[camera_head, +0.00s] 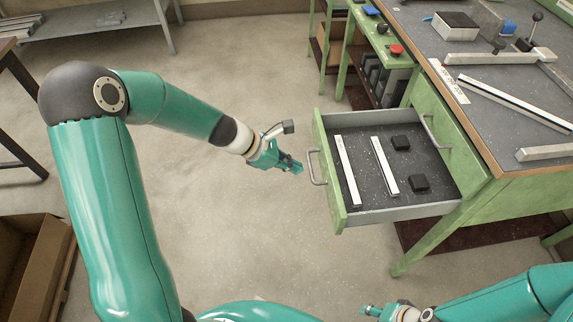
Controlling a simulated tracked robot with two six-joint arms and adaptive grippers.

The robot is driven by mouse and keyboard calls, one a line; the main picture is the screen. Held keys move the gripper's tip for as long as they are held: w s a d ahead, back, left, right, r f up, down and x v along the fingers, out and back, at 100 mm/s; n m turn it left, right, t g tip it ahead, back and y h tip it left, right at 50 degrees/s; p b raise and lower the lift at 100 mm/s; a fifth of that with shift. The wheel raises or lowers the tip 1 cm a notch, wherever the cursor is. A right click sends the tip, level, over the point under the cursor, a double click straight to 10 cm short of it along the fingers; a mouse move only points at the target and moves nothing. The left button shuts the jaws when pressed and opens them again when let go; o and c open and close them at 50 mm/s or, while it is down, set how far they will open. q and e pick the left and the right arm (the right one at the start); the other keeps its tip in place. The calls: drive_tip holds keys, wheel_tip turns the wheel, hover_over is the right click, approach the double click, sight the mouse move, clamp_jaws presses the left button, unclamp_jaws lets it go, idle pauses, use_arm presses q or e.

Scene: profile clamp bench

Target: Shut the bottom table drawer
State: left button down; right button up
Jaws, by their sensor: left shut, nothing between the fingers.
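The bottom table drawer (405,214) stands pulled out from the green bench, its green front (332,185) facing left. A metal bar handle (317,168) is on that front. Inside lie two pale profile strips (347,170) (383,166) and two black blocks (401,143) (419,182). Above it, a shut drawer front with its own handle (431,131) shows. My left gripper (297,168) is shut and empty, just left of the open drawer's handle; a small gap seems to separate them. My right gripper (367,309) is at the bottom edge, far below the drawer; its fingers are too small to read.
The bench top (490,110) carries profiles and a clamp. A green side stand with a red button (396,50) is behind the drawer. A cardboard box (35,260) sits lower left. The floor left of the drawer is clear.

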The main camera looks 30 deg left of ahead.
sight(329, 175)
use_arm(q)
drive_tip(key=w+d+f, duration=0.2)
drive_tip(key=d, duration=0.1)
drive_tip(key=w+d+f, duration=0.1)
drive_tip(key=d, duration=0.1)
drive_tip(key=shift+w+d+f+b, duration=0.15)
drive_tip(key=shift+w+f+b, duration=0.05)
drive_tip(key=shift+w+b, duration=0.1)
drive_tip(key=shift+w+d, duration=0.35)
drive_tip(key=shift+d, duration=0.1)
drive_tip(key=shift+d, duration=0.15)
